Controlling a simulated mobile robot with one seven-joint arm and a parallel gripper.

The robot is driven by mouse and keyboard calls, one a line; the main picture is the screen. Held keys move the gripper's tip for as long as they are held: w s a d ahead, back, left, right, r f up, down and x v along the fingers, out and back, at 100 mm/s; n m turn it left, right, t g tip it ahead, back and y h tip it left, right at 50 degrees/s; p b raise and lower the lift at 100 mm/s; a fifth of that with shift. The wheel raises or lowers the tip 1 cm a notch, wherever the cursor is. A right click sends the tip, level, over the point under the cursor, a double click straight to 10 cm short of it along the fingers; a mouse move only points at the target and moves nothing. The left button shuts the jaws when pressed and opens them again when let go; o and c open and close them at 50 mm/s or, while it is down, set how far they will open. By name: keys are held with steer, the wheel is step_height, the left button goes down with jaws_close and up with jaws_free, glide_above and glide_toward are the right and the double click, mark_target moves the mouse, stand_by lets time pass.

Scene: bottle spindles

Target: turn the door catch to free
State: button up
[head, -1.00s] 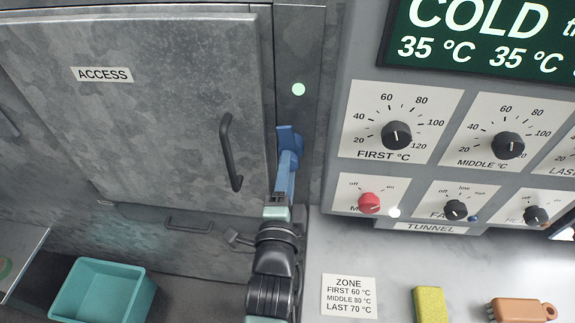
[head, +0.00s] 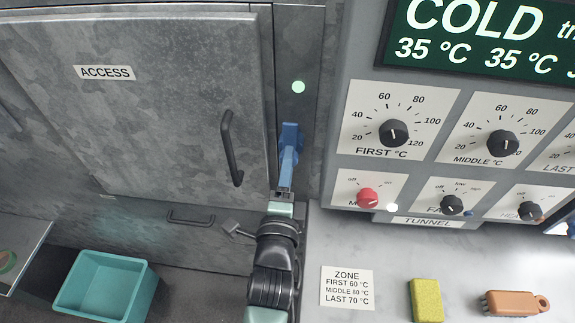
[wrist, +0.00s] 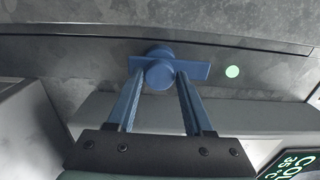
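The blue door catch (head: 290,134) sits on the grey frame strip just right of the ACCESS door (head: 130,110). In the wrist view the catch (wrist: 195,70) shows a round knob on a flat bar, and the bar lies roughly along the strip. My gripper (wrist: 160,78) has its two blue fingers on either side of the knob, and the knob fills the gap between the tips. In the head view my gripper (head: 287,160) reaches up from below and partly hides the catch. The door looks closed.
A green light (head: 298,87) glows on the strip above the catch. The black door handle (head: 231,148) is close to the left of my gripper. The control panel (head: 335,150) stands to the right. A teal bin (head: 106,287) is at lower left.

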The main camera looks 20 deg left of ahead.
steer(key=o, duration=0.3)
steer(key=shift+b+v, duration=1.9)
steer(key=shift+v, duration=4.6)
